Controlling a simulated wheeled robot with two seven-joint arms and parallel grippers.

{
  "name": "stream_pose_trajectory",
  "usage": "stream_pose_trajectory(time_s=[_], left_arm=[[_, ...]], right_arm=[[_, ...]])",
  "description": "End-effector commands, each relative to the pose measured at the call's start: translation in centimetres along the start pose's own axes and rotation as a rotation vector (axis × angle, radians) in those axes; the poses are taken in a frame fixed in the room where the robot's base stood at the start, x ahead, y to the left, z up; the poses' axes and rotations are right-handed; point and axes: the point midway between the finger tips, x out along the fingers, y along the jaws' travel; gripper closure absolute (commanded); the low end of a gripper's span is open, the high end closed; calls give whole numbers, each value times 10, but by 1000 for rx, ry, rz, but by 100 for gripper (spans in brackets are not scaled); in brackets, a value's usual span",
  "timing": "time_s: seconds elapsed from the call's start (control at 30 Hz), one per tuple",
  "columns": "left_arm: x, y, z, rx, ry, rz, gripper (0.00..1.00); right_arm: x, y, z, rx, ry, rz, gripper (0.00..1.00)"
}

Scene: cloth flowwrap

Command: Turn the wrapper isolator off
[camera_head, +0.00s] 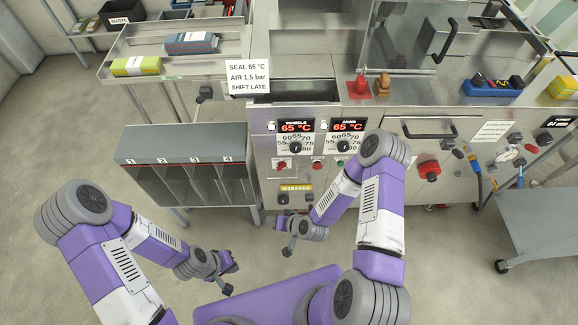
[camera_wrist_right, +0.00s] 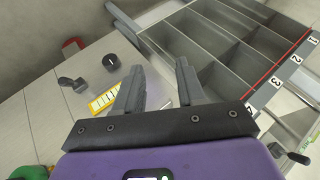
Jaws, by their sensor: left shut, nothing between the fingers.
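A yellow label (camera_head: 296,188), its lettering too small to read surely, is low on the wrapper's front panel. A black round knob (camera_head: 283,198) and a second control (camera_head: 308,197) sit by it. The right wrist view shows the label (camera_wrist_right: 103,102), the black knob (camera_wrist_right: 111,62) and a dark grey turn handle (camera_wrist_right: 72,82). I cannot tell which way the handle is set. My right gripper (camera_head: 286,233) is open and empty in front of the panel; its fingers (camera_wrist_right: 158,85) reach toward the label without visible contact. My left gripper (camera_head: 232,278) is shut and empty, lower left.
A numbered bin rack (camera_head: 185,145) stands left of the panel, close to the right gripper's fingers. Temperature dials (camera_head: 296,146) are above the label. A red knob (camera_head: 428,171) is further right. A grey cart (camera_head: 540,215) stands at the right. The floor at left is clear.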

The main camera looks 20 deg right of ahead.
Motion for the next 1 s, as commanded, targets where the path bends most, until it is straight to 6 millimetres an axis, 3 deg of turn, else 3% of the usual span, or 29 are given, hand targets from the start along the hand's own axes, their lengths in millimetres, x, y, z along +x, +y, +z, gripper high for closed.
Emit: stream_pose_trajectory(time_s=[0.1, 0.3, 0.5, 1.0], left_arm=[[-11, 4, 0, 0, 0, 0, 100], [-18, 7, 1, 0, 0, 0, 100], [-18, 7, 1, 0, 0, 0, 100], [-3, 1, 0, 0, 0, 0, 100]], right_arm=[[7, -2, -52, 73, 279, -66, 61], [-8, 12, -115, 170, 642, -96, 61], [-13, 20, -138, 201, 764, -94, 61], [35, 20, -183, 200, 762, -93, 61]])
